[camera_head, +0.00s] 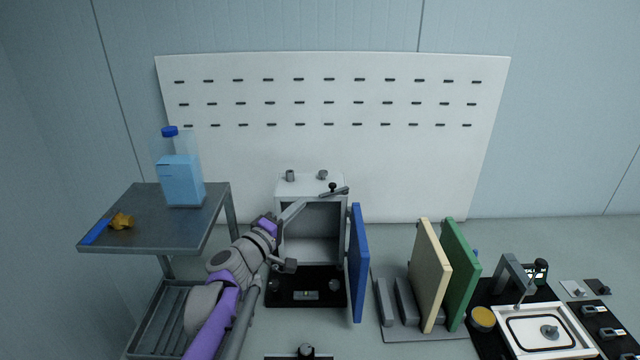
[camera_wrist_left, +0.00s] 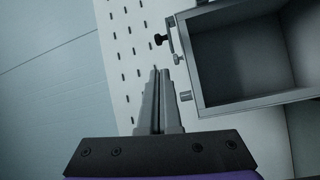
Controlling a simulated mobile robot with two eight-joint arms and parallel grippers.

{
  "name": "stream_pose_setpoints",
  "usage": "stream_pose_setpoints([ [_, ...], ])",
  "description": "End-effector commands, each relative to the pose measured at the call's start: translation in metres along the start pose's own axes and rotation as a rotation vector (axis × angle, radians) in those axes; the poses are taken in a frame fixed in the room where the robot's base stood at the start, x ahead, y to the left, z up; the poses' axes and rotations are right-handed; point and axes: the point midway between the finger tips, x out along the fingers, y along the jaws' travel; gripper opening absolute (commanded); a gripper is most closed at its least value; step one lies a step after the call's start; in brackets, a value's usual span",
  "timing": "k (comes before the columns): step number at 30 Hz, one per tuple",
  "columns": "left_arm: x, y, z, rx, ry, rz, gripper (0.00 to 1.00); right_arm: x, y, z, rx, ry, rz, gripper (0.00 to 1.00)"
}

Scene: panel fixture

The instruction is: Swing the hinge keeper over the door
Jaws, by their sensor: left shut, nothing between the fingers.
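The grey box (camera_head: 281,245) stands in front of the white panel, its front open and its inside empty. Its blue door (camera_head: 359,265) stands swung open at the right side. The hinge keeper (camera_head: 337,191), a short grey bar with a black knob, lies at the box's top right front edge. The box also shows in the left wrist view (camera_wrist_left: 245,102), with a black knob (camera_wrist_left: 161,39) beside it. My left gripper (camera_head: 303,204) is shut and empty at the box's upper left front, left of the keeper. Its closed fingers (camera_wrist_left: 160,72) show in the left wrist view, apart from the knob.
A grey side table (camera_head: 150,235) at left holds a blue bottle (camera_head: 181,180) and an orange-and-blue item (camera_head: 120,221). Cream (camera_head: 428,275) and green (camera_head: 461,275) boards stand right of the door. A white-framed tray (camera_head: 548,333) with other fixtures is at far right.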

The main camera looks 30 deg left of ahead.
Motion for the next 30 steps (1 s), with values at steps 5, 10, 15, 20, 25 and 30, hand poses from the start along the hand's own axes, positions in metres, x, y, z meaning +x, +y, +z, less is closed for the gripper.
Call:
stream_pose_setpoints([
  [5,0.001,0.0,0.001,0.0,-0.002,0.0,0.0,0.0,0.0,0.0,0.0,0.0,0.0,0.5],
  [10,0.017,0.001,0.001,-0.001,-0.004,0.0,0.0,-0.001,0.0,-0.001,0.0,0.001,0.0,0.5],
  [15,0.048,0.001,0.002,-0.001,-0.005,0.001,0.0,-0.003,0.0,-0.003,0.0,0.002,0.0,0.5],
  [20,0.076,0.001,0.002,0.0,-0.005,0.001,0.0,-0.005,0.0,-0.004,0.0,0.003,0.0,0.5],
  [25,0.095,0.001,0.001,-0.001,-0.003,0.0,0.0,-0.007,0.0,-0.006,0.0,0.004,0.0,0.5],
  [30,0.101,0.001,0.001,0.001,-0.003,0.0,0.0,-0.007,0.0,-0.006,0.0,0.004,0.0,0.5],
])
